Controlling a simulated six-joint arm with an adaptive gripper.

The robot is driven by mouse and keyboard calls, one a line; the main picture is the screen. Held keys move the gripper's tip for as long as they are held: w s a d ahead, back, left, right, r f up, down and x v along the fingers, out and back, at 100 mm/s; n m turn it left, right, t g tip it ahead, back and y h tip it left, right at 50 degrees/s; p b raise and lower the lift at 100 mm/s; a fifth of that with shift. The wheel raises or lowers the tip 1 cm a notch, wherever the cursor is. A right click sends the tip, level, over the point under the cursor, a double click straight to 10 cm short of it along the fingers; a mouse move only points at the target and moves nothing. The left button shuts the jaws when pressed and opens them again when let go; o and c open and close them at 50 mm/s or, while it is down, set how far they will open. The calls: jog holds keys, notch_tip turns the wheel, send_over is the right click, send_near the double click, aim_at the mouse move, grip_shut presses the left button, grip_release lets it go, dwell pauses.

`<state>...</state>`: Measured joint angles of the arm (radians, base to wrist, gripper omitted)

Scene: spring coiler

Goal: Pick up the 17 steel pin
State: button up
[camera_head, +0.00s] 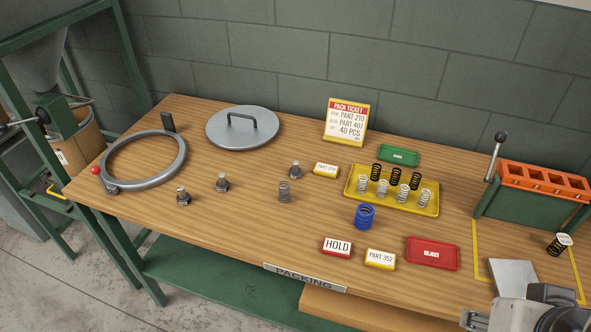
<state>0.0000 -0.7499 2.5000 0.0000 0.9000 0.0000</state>
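Three small steel pins on round bases stand upright on the wooden bench: one at the left (183,197), one in the middle (222,183) and one farther right (295,170). Any size marks on them are too small to read, so I cannot tell which is the 17. What looks like the end of my arm with my gripper (535,312) shows at the bottom right corner, cut off by the frame. It is far from all three pins. Its fingers cannot be made out.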

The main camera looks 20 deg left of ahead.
jog(key=shift+o, duration=0.6)
jog(key=shift+w, duration=0.15)
jog(key=w+a+f+n+t+y, duration=0.1)
jog(key=w+a, duration=0.3)
jog(key=w, duration=0.6)
jog(key=w+a+f+n+t+y, duration=0.15)
jog(key=w+a, duration=0.35)
jog(key=w, duration=0.5)
jog(key=w+a+n+t, duration=0.2)
jog(key=w+a, duration=0.2)
jog(key=w, duration=0.6)
jog(key=n+y, duration=0.4)
jog(key=y, duration=0.3)
send_near(298, 168)
jog(key=x, duration=0.2)
jog(key=shift+w+a+h, duration=0.2)
jog(key=shift+a+h, duration=0.05)
jog(key=shift+a, duration=0.1)
jog(key=shift+x, duration=1.3)
